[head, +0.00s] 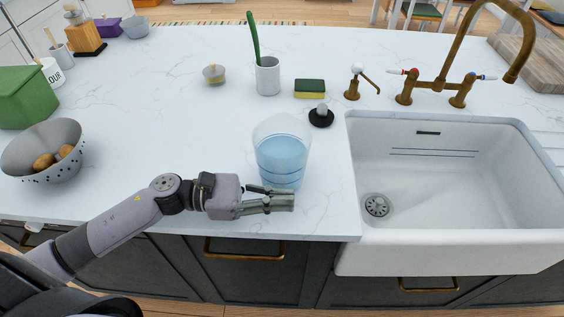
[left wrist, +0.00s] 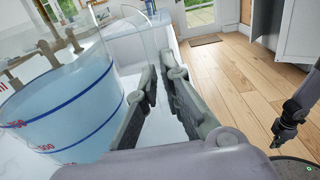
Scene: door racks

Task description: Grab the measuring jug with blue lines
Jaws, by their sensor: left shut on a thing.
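The clear measuring jug (head: 282,152) stands upright on the white counter, left of the sink. It holds pale blue liquid and has dark blue lines. In the left wrist view the jug (left wrist: 62,105) fills the left side, with blue bands and red numbers. My left gripper (head: 280,202) is at the jug's near side, low over the counter's front edge. Its fingers (left wrist: 165,108) are closed on a clear part of the jug, hard to make out. My right gripper (left wrist: 285,132) shows small and dark at the right of the left wrist view; its jaw state is unclear.
The white sink (head: 455,190) with a brass tap (head: 455,85) is right of the jug. A black stopper (head: 321,117), a sponge (head: 310,88) and a white cup (head: 267,76) stand behind it. A grey colander (head: 42,150) is far left. The counter between is clear.

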